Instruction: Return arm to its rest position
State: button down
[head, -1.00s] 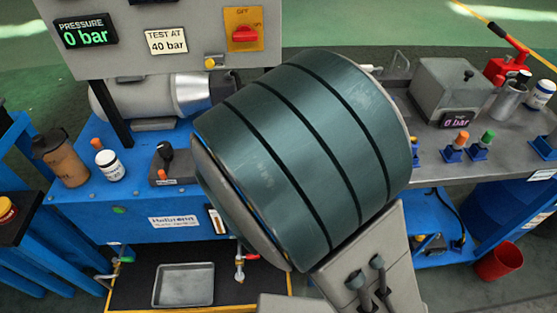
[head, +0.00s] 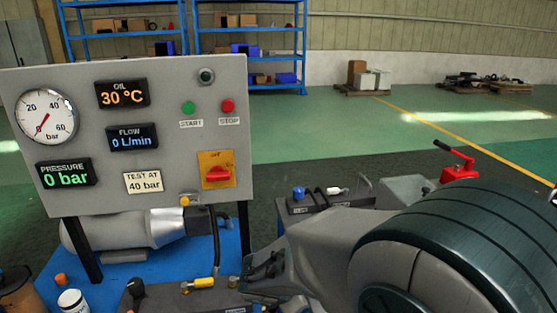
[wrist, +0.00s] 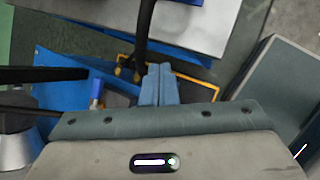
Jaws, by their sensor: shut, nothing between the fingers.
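My arm (head: 460,245) fills the lower right of the head view, with its dark teal banded link and a grey link reaching left over the bench. In the wrist view, my gripper (wrist: 159,84) has its two blue-grey fingers together, with nothing between them. The gripper body spans the bottom of that view. A blue bench with a yellow-edged dark area lies beyond the fingertips. I cannot clearly make out the fingertips in the head view.
A grey instrument panel (head: 140,130) stands at left, showing 0 bar, with a red switch (head: 217,173). A cylindrical motor (head: 140,230) sits below it. A red lever (head: 458,165) stands behind my arm. Open green floor (head: 340,125) and blue shelves (head: 245,45) lie beyond.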

jog(key=s+d+r+m+g+y+p, duration=0.1)
jog(key=s+d+r+m+p, duration=0.3)
jog(key=m, duration=0.8)
jog(key=s+d+r+m+g+y+p, duration=0.2)
jog(key=s+d+r+m, duration=0.5)
jog(key=r+m, duration=0.5)
jog(key=shift+s+d+r+y+p, duration=0.2)
jog(key=shift+s+d+y+p, duration=0.15)
jog(key=shift+s+p, duration=0.7)
jog(key=shift+s, duration=0.1)
